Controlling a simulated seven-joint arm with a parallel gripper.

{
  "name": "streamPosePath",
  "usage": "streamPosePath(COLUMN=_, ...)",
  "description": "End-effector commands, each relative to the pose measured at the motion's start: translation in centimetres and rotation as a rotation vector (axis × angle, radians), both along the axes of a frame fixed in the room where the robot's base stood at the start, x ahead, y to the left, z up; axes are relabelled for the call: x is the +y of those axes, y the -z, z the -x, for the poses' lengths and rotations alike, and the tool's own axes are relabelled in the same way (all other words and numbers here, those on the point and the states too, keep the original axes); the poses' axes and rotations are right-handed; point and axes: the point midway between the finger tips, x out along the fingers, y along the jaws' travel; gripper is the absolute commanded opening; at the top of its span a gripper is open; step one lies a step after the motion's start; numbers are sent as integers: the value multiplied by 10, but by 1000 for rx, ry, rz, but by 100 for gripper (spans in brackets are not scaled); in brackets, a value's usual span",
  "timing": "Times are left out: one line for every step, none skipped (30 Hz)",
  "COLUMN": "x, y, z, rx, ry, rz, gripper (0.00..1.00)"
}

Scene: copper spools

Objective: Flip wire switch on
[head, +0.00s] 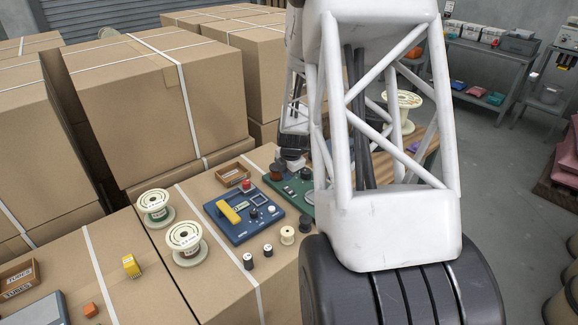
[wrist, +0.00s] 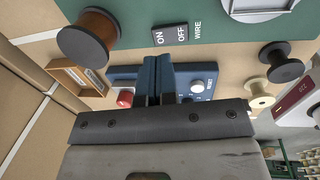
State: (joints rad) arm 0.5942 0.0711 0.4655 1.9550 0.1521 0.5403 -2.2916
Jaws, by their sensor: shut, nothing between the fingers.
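The wire switch (wrist: 170,35) is a dark rocker with white ON and OFF lettering, and WIRE is printed beside it on the green panel (wrist: 225,30) in the wrist view. I cannot tell which side is pressed. My gripper (wrist: 159,62) has its dark blue fingers together, empty, just below the switch in the wrist view, with a small gap between them in the picture. Contact does not show.
A copper spool (wrist: 88,38) and a brown tray (wrist: 70,88) lie to the left in the wrist view. A blue panel (head: 235,228) with a red button and yellow handle adjoins the green one. White spools (head: 186,240) and tall cartons (head: 160,95) stand around.

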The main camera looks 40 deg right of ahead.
Motion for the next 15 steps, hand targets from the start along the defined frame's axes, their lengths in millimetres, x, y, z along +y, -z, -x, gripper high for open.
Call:
streamPosePath(x=0, y=8, z=-1, rx=1, ry=0, rz=0, gripper=0)
streamPosePath(x=0, y=11, z=-2, rx=0, ry=-1, rz=0, gripper=0)
streamPosePath(x=0, y=16, z=-2, rx=1, ry=-1, rz=-1, gripper=0)
streamPosePath(x=0, y=20, z=-3, rx=1, ry=-1, rz=-1, gripper=0)
streamPosePath(x=0, y=23, z=-3, rx=1, ry=-1, rz=-1, gripper=0)
streamPosePath(x=0, y=26, z=-4, rx=0, ry=-1, rz=0, gripper=0)
streamPosePath(x=0, y=29, z=-4, rx=0, ry=-1, rz=0, gripper=0)
streamPosePath(x=0, y=31, z=-5, rx=-1, ry=-1, rz=0, gripper=0)
streamPosePath(x=0, y=34, z=-5, rx=0, ry=0, rz=0, gripper=0)
streamPosePath(x=0, y=36, z=-5, rx=0, ry=0, rz=0, gripper=0)
streamPosePath(x=0, y=38, z=-6, rx=0, ry=0, rz=0, gripper=0)
streamPosePath(x=0, y=40, z=-6, rx=0, ry=0, rz=0, gripper=0)
streamPosePath(x=0, y=41, z=-6, rx=0, ry=0, rz=0, gripper=0)
streamPosePath(x=0, y=42, z=-6, rx=0, ry=0, rz=0, gripper=0)
streamPosePath(x=0, y=43, z=-6, rx=-1, ry=0, rz=0, gripper=0)
